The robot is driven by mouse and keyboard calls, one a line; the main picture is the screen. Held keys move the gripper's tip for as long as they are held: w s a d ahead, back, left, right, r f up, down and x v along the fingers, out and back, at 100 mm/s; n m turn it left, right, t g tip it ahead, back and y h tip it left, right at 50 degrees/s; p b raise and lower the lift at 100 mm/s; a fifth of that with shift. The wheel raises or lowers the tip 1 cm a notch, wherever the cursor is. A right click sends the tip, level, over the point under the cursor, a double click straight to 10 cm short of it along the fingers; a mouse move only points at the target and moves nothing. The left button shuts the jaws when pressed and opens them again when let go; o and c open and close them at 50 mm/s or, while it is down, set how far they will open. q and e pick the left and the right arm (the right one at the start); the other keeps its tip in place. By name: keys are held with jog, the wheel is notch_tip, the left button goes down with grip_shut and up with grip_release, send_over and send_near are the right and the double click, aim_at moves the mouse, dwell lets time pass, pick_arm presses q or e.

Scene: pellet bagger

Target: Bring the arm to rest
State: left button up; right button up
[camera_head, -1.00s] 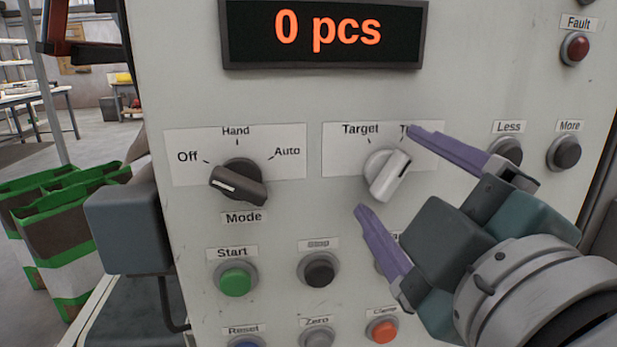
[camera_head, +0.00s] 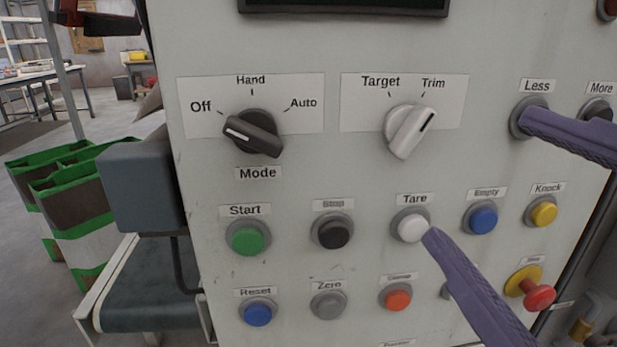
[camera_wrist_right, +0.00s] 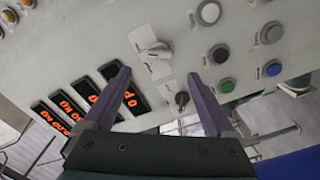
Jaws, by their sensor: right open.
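My right gripper (camera_head: 476,175) is open and empty in front of the control panel (camera_head: 290,190). In the head view its upper finger overlaps the Less button (camera_head: 519,120), and its lower fingertip overlaps the edge of the white Tare button (camera_head: 411,229); contact cannot be told. It lies right of the white Target/Trim knob (camera_head: 405,135), whose black mark points toward Trim. The black Mode knob (camera_head: 252,134) has its white mark toward Off. In the wrist view the open fingers (camera_wrist_right: 159,76) show with the white knob (camera_wrist_right: 155,51) beyond them. My left gripper is not in view.
Several buttons fill the lower panel, including green Start (camera_head: 248,238) and a red mushroom button (camera_head: 540,297) on yellow. A grey box (camera_head: 140,185) juts out at the panel's left above a dark conveyor (camera_head: 150,290). Green-edged bags (camera_head: 80,200) stand farther left.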

jog(key=s+d+f+m+g+h+p, duration=0.2)
jog(key=d+m+g+p, duration=0.45)
jog(key=p, duration=0.35)
jog(key=s+m+g+y+p, duration=0.2)
jog(key=s+m+g+p, duration=0.2)
jog(key=s+g+p, duration=0.45)
notch_tip(320, 180, up, 37)
jog(key=p, duration=3.5)
jog(key=shift+f+t, duration=0.2)
jog(key=shift+t, duration=0.1)
